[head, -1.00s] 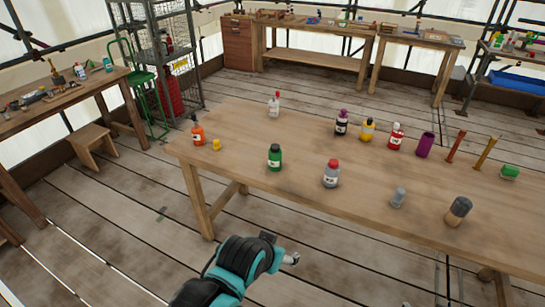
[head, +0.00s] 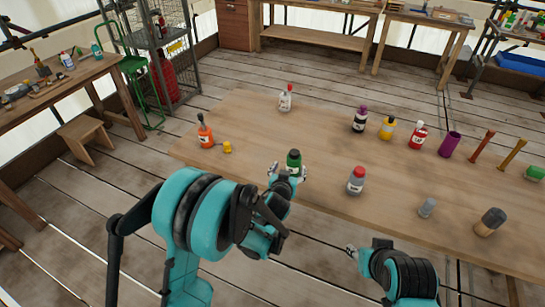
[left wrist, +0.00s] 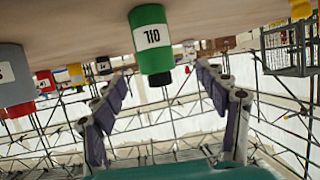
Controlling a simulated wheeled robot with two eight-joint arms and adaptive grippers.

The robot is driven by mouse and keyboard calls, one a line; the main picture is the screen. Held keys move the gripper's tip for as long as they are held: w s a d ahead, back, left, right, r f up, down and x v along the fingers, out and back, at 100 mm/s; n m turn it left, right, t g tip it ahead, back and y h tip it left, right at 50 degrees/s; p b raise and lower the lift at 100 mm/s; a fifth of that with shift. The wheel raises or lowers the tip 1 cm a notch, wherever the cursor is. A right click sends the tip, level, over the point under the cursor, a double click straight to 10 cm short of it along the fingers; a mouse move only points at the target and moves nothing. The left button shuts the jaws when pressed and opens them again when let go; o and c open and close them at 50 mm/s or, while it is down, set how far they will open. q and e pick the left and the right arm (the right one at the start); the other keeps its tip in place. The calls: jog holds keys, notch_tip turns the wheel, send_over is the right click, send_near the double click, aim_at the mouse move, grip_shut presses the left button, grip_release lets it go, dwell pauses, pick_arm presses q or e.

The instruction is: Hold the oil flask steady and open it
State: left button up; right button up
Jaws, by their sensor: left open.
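The oil flask (head: 293,159) is green with a dark cap and stands upright near the table's front edge. In the left wrist view the flask (left wrist: 149,30) appears upside down, with its OIL label readable inverted. My left gripper (head: 288,172) is open at the flask's near side. In the left wrist view its fingers (left wrist: 165,100) are spread, with the flask beyond and between them; I see no contact. My right gripper (head: 352,250) is low in front of the table's near edge, apart from the flask. Its fingers are too small to judge.
On the table (head: 330,130), a grey bottle with a red cap (head: 356,181) stands right of the flask. An orange bottle (head: 205,135) and a small yellow item (head: 227,147) stand left. Several bottles line the back. The table between flask and back row is clear.

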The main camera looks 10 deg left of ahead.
aim_at(293, 164)
pick_arm(q)
jog(key=shift+w+f, duration=0.45)
jog(key=shift+w, duration=0.1)
jog(key=b+x, duration=0.1)
jog(key=x, duration=0.1)
jog(key=b+x, duration=0.1)
jog(key=x, duration=0.1)
jog(key=d+b+x, duration=0.1)
jog(key=x, duration=0.1)
jog(key=shift+w+f, duration=0.15)
jog(key=shift+f, duration=0.05)
jog(key=shift+w, duration=0.35)
jog(key=c, duration=1.3)
pick_arm(e)
jog(key=f, duration=0.2)
jog(key=shift+w+a+f, duration=0.2)
jog(key=shift+a+f, duration=0.1)
jog(key=shift+f, duration=0.1)
